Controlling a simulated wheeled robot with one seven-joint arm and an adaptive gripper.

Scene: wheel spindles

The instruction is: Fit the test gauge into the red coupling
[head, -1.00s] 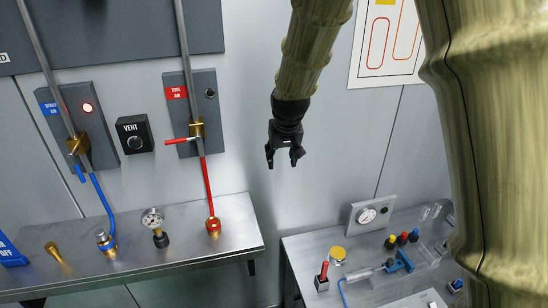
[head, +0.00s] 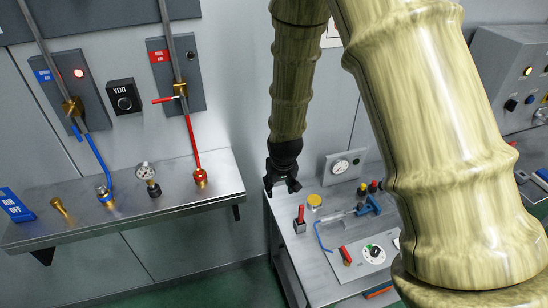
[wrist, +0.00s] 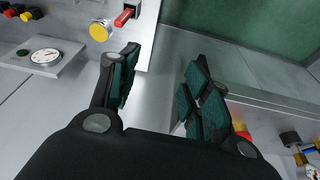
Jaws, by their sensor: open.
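The test gauge (head: 148,175), a round white dial on a dark base, stands upright on the steel shelf (head: 115,225). The red coupling (head: 200,177) is on the shelf to its right, at the lower end of the red hose. My gripper (head: 282,188) is open and empty, right of the shelf and apart from both. In the wrist view, its two fingers (wrist: 160,90) are spread with nothing between them. The red coupling (wrist: 240,127) shows partly behind the right finger. A part of what looks like the gauge (wrist: 292,138) is at the right edge.
A lower bench (head: 300,250) on the right holds a panel gauge (head: 341,167), a yellow cap (head: 314,201) and tools. A red valve lever (head: 163,100) sits above the shelf.

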